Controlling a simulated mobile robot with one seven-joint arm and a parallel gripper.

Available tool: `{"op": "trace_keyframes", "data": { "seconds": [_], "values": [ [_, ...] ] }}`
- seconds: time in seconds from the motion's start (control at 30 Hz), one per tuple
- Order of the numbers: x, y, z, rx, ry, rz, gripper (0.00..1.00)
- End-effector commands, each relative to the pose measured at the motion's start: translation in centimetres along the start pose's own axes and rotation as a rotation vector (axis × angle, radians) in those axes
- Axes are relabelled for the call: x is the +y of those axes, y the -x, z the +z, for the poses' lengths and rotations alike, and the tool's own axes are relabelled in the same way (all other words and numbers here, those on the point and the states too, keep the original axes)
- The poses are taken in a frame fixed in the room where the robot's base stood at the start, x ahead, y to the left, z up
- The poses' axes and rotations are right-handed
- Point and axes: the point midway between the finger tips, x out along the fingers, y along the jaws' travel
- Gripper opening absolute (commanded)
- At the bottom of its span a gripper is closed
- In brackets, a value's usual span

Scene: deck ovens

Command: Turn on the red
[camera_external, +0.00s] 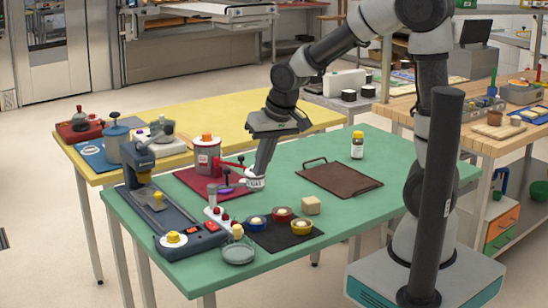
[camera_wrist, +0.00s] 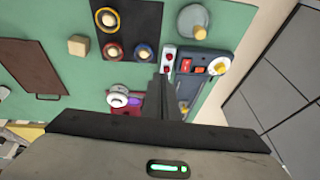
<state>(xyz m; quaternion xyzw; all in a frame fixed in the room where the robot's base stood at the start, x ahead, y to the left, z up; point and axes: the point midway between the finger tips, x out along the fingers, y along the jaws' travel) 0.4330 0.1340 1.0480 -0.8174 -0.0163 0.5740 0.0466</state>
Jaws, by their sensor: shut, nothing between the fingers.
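The task's "red" could be the red switches (camera_wrist: 192,67) on the dark blue base (camera_wrist: 215,85) of a press-like device, or the red buttons on a small white strip (camera_wrist: 168,58) beside it. In the external view, a red switch (camera_external: 211,226) shows on that base, and the white strip (camera_external: 217,215) stands to its right. My gripper (camera_external: 263,172) is shut and empty, pointing down above the green table near a white dial (camera_external: 254,183). In the wrist view, its fingertips (camera_wrist: 160,77) overlap the area just below the strip. I cannot tell their height.
Several coloured rings lie on a black mat (camera_external: 270,241). A brown tray (camera_external: 340,180) and a bottle (camera_external: 357,145) stand to the right.

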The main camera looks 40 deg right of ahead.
Motion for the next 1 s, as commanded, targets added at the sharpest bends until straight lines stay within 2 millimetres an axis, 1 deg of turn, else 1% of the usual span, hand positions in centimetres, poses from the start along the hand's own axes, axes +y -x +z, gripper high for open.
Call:
{"op": "trace_keyframes", "data": {
  "seconds": [0.03, 0.1, 0.2, 0.3, 0.4, 0.6, 0.87, 1.0],
  "values": [
    [-1.9, 0.7, -1.1, -0.013, 0.014, 0.014, 0.0],
    [-3.9, -0.1, -1.8, -0.015, 0.021, 0.029, 0.0],
    [-6.4, -1.2, -2.4, -0.011, 0.032, 0.049, 0.0],
    [-8.2, -2.3, -2.6, -0.003, 0.044, 0.065, 0.0],
    [-9.4, -3.0, -2.6, 0.005, 0.054, 0.075, 0.0],
    [-10.2, -3.7, -2.6, 0.013, 0.059, 0.08, 0.0],
    [-10.1, -3.8, -2.6, 0.013, 0.058, 0.08, 0.0],
    [-10.0, -4.5, -2.6, 0.011, 0.057, 0.082, 0.0]
  ]
}}
